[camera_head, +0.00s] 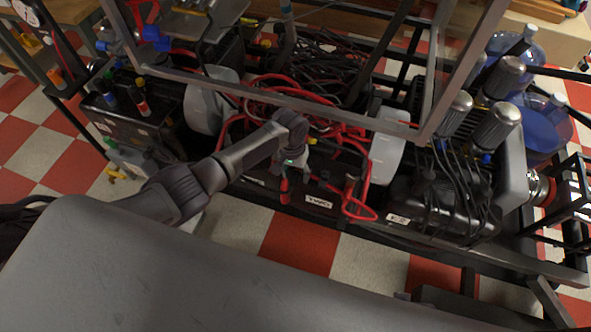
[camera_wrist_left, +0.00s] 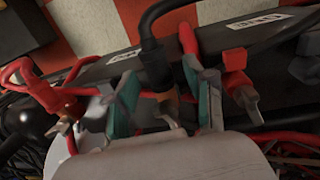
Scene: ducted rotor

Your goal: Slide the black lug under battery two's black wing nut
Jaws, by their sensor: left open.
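Battery two (camera_head: 300,206) is a black case with a white label reading TWO (camera_head: 318,202), under the frame's middle. My left gripper (camera_head: 291,182) points down at its near top edge. In the left wrist view its teal-padded fingers (camera_wrist_left: 166,95) stand apart, open. A thick black cable end (camera_wrist_left: 155,62) lies between them, with a brownish metal piece at its base. I cannot tell whether the pads touch it. The black lug's flat part and the black wing nut are not clearly distinguishable; the palm covers the area below. My right gripper is not in view.
Red cables (camera_head: 352,205) loop over the battery's right side. A red-based metal terminal part (camera_wrist_left: 240,88) sits close to the right finger. A grey frame bar (camera_head: 270,98) crosses behind the arm. White canisters (camera_head: 385,158) flank the battery bay. A black tank (camera_head: 435,205) stands right.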

